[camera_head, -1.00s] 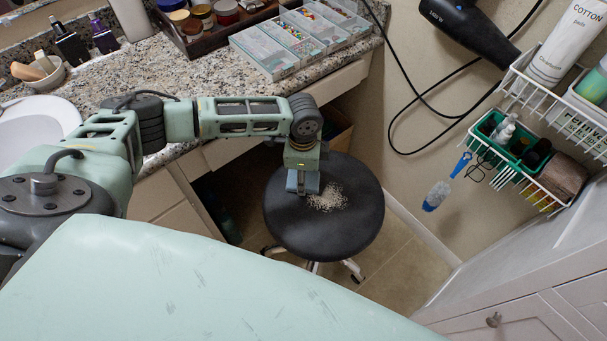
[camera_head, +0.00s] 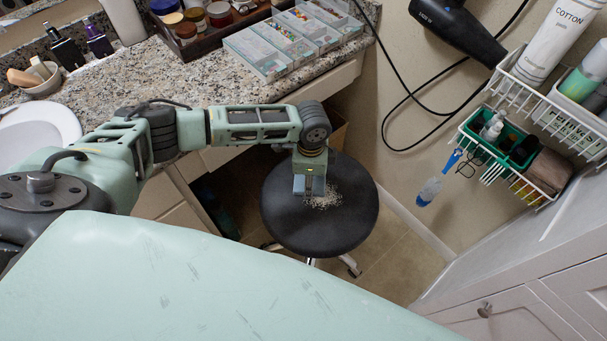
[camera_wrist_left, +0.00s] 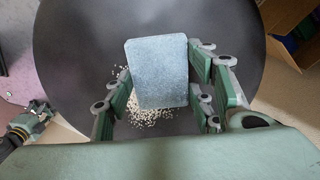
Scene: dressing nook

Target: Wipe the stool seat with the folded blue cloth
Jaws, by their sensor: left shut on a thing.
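The stool (camera_head: 330,232) has a round dark seat and stands below the counter's end. Pale crumbs (camera_head: 326,201) lie in a patch on the seat's far half. My left gripper (camera_head: 309,189) points down over the seat, at the patch's left part. In the left wrist view, the left gripper (camera_wrist_left: 160,92) is shut on the folded blue cloth (camera_wrist_left: 158,70), a light-blue block between its fingers. Crumbs (camera_wrist_left: 150,115) show around the cloth's near end. Whether the cloth touches the seat is hard to tell.
The granite counter (camera_head: 150,80) with trays and bottles runs along the back left. A wire rack (camera_head: 510,165) with a hanging brush (camera_head: 432,188) is on the right wall. White cabinet doors (camera_head: 530,300) are at lower right. Open floor (camera_head: 400,265) lies right of the stool.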

